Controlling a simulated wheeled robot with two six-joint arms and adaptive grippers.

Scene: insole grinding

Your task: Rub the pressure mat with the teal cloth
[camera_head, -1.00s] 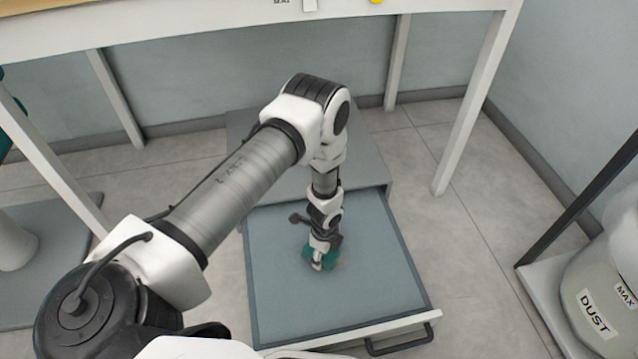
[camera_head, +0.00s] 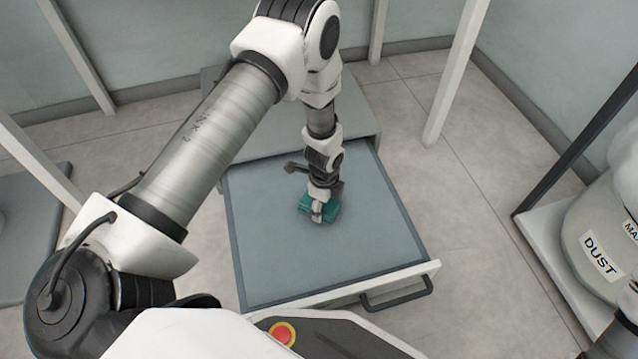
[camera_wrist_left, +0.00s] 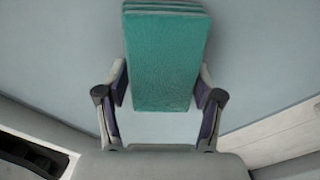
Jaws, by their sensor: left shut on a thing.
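The teal cloth (camera_head: 329,209) is a folded, layered block. My left gripper (camera_head: 316,212) is shut on it over the open drawer. In the left wrist view the cloth (camera_wrist_left: 165,60) sits between the two fingers of the gripper (camera_wrist_left: 160,98), with its far end beyond them. A flat blue-grey surface (camera_head: 285,260) fills the drawer under the cloth. I cannot tell whether this is the pressure mat, nor whether the cloth touches it. My right gripper's fingers are not in view.
The drawer's pale front edge (camera_head: 350,290) carries a dark handle (camera_head: 397,296). White table legs (camera_head: 455,75) stand behind. Grey floor tiles are bare around the drawer.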

